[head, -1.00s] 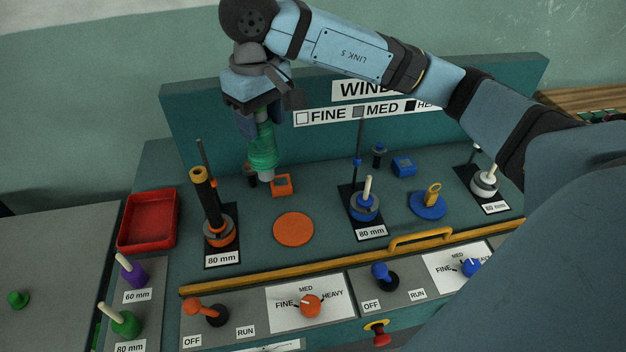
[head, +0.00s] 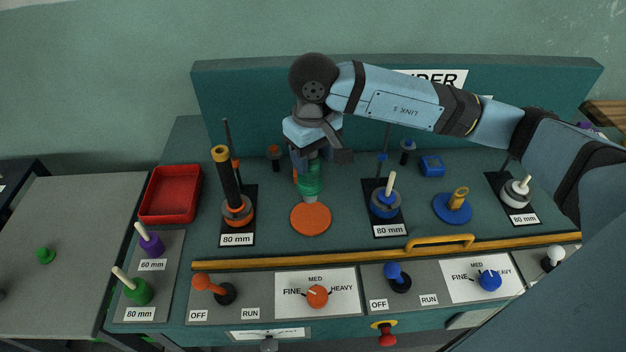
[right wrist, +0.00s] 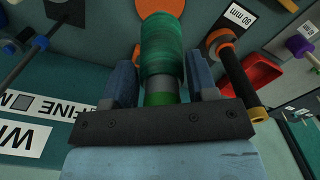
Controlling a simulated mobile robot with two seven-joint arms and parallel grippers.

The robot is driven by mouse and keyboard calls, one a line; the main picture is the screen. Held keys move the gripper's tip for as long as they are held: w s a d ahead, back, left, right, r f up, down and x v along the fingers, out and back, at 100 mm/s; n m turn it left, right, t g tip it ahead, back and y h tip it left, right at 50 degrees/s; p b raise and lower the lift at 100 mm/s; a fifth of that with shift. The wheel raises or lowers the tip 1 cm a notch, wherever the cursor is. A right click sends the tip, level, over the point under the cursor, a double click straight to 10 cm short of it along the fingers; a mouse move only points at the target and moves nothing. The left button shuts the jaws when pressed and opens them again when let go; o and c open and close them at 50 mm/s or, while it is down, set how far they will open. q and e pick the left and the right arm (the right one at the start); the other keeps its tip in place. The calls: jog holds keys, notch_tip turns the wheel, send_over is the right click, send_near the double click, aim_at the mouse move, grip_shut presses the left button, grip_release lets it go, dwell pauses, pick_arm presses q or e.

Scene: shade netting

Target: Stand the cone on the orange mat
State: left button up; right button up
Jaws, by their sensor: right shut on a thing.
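My right gripper (head: 308,163) is shut on the green cone (head: 310,182), a thread-wound cone with a grey end pointing down. The cone is close to upright. In the head view its lower end overlaps the far part of the round orange mat (head: 311,220); I cannot tell whether it touches. In the right wrist view the green cone (right wrist: 162,48) sits between the two fingers of the gripper (right wrist: 160,88), and part of the orange mat (right wrist: 158,7) shows beyond its end. My left gripper is not in view.
A spindle with a tall black tube (head: 229,180) stands left of the mat. A blue spool (head: 385,204) on its spindle and a blue disc (head: 453,209) stand to the right. A red tray (head: 170,194) is at the left. A yellow rail (head: 330,256) runs along the front.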

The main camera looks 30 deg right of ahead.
notch_tip(320, 180, down, 7)
dwell(0.4)
jog(key=shift+f, duration=0.15)
jog(key=o, duration=1.2)
notch_tip(320, 180, up, 12)
jog(key=shift+r, duration=0.2)
